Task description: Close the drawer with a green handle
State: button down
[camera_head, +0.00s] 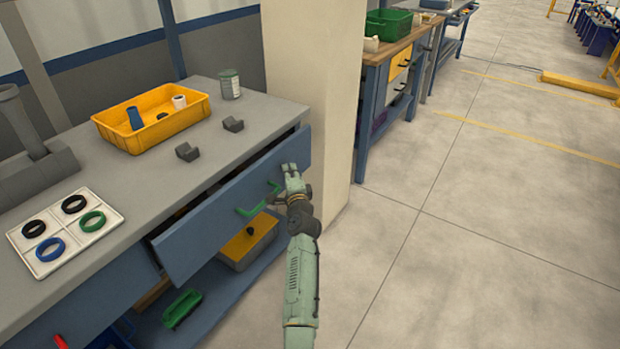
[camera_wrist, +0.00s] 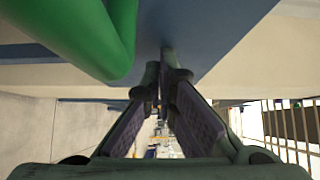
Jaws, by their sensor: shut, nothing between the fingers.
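The blue drawer (camera_head: 215,225) with the green handle (camera_head: 256,204) is pulled partly out of the grey workbench (camera_head: 237,151), with a dark gap showing behind its front. My gripper (camera_head: 291,168) is shut and empty at the right part of the drawer front, just right of the handle. In the wrist view, the green handle (camera_wrist: 95,30) is large at upper left, and the shut fingertips (camera_wrist: 164,70) are close to the blue drawer front (camera_wrist: 205,30). I cannot tell whether they touch it.
On the bench are a yellow bin (camera_head: 185,121), a can (camera_head: 230,84), two grey blocks and a white tray (camera_head: 107,253) with several rings. A yellow-lidded box (camera_head: 246,241) and a green handled item (camera_head: 182,308) are below. A beige pillar (camera_head: 318,80) stands right. Floor is open at right.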

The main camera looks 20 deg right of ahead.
jog(key=shift+w+a, duration=0.95)
jog(key=shift+w, duration=0.25)
jog(key=shift+w+a, duration=0.95)
jog(key=shift+w, duration=0.25)
